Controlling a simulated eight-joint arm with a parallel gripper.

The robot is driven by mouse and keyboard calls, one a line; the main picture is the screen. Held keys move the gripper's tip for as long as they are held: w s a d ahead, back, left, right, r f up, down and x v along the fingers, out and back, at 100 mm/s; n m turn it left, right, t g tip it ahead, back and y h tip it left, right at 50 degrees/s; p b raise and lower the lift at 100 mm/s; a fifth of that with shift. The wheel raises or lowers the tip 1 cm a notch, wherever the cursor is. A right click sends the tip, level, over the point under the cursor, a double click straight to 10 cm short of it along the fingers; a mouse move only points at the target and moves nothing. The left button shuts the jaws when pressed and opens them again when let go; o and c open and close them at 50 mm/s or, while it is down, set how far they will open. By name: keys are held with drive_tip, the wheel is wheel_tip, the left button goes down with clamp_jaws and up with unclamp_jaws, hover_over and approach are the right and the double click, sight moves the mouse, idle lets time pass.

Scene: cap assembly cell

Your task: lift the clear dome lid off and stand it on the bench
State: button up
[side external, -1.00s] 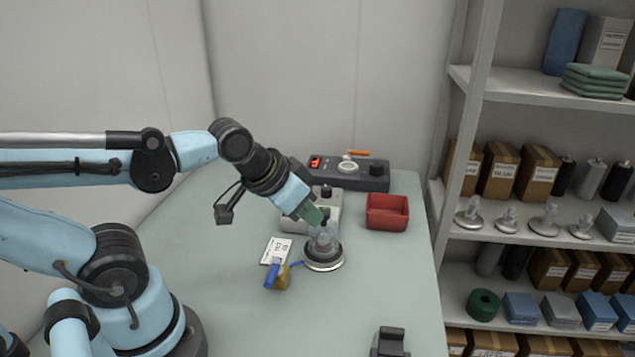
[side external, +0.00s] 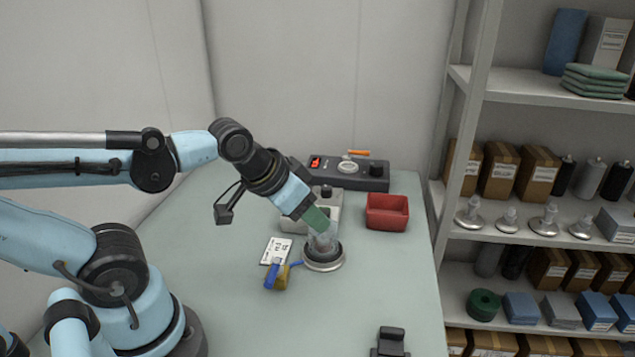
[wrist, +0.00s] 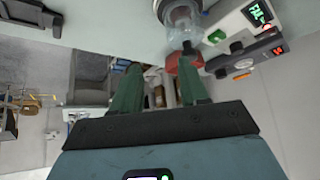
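The clear dome lid (side external: 324,246) stands upright on a round silver-rimmed base (side external: 324,267) in the side view. My gripper (side external: 318,226) reaches down to the top of the lid from the upper left, and its green fingers overlap the lid there. In the wrist view the lid (wrist: 181,16) lies at the top edge, beyond the right finger's tip. The green fingers of my gripper (wrist: 160,66) are spread apart with nothing seen between them. Whether a finger touches the lid cannot be told.
A red bin (side external: 387,213) stands right of the lid, with grey instruments (side external: 350,178) behind. A card (side external: 276,251) and a blue-and-yellow item (side external: 277,276) lie to its left. A black block (side external: 390,342) is at the front. The bench (side external: 375,285) is bare right of the lid.

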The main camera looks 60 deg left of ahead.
drive_tip(key=o, duration=0.8)
drive_tip(key=m+g, duration=0.3)
drive_tip(key=g, duration=0.3)
approach(328, 212)
drive_tip(key=shift+d+f, duration=0.2)
drive_tip(key=shift+f, duration=0.2)
drive_tip(key=shift+w+a+g, duration=0.2)
drive_tip(key=shift+w+g, duration=0.2)
drive_tip(key=shift+g, duration=0.1)
drive_tip(key=shift+f, duration=0.4)
wheel_tip(328, 212, down, 6)
drive_tip(key=shift+r, duration=0.25)
drive_tip(key=shift+s+a+f, duration=0.1)
drive_tip(key=shift+a+f, duration=0.05)
drive_tip(key=shift+f, duration=1.3)
drive_tip(key=shift+a+f, duration=0.1)
drive_tip(key=shift+f, duration=1.35)
